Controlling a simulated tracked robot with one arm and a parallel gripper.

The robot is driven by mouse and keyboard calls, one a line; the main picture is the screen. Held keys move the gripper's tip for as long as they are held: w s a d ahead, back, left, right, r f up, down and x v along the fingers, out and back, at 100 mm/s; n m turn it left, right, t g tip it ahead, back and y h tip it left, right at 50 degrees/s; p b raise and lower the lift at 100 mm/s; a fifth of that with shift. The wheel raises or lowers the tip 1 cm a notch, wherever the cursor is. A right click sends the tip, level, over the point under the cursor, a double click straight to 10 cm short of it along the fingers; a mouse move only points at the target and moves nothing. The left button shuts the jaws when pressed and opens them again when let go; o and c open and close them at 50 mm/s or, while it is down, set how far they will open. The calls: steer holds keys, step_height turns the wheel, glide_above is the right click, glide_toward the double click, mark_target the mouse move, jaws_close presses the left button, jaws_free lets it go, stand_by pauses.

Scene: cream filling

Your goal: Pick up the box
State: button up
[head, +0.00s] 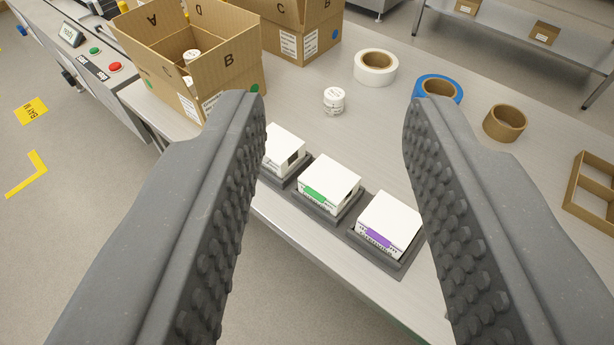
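My gripper (335,108) is open and empty, with its two dark studded fingers wide apart over the table. Between the fingers, three small white boxes sit in dark trays along the table's near edge. The left white box (281,150) is partly hidden by the left finger. The middle white box (329,184) has a green label. The right white box (388,224) has a purple label, and the right finger is close to it in the picture.
Another cardboard box (290,45) marked C stands behind. A small white jar (334,98), a white tape roll (376,67), a blue roll (440,86) and a brown roll (505,122) stand on the table. A cardboard divider (590,203) lies at right. A machine with buttons (116,67) is at left.

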steer(key=shift+d, duration=0.25)
steer(key=o, duration=1.4)
steer(key=shift+y, duration=0.4)
steer(key=w+a, duration=0.1)
steer(key=w+a+p, duration=0.1)
steer(key=w+a, duration=0.1)
steer(key=shift+f, duration=0.35)
steer(key=w+a+f+m+p, duration=0.2)
steer(key=w+a+f+p, duration=0.25)
steer(key=w+f, duration=0.35)
steer(key=w+a+f+m+p, duration=0.1)
steer(key=w+a+f+p, duration=0.2)
steer(key=w+a+f, duration=0.45)
steer(key=m+g+h+p, duration=0.4)
steer(key=g+h+p, duration=0.15)
steer(key=h, duration=0.35)
glide_toward(318, 193)
steer(key=f, duration=0.1)
steer(key=shift+t, duration=0.45)
steer(key=b+x, duration=0.3)
steer(key=x, duration=1)
steer(key=shift+w+d+f, duration=0.1)
steer(key=shift+f, duration=0.1)
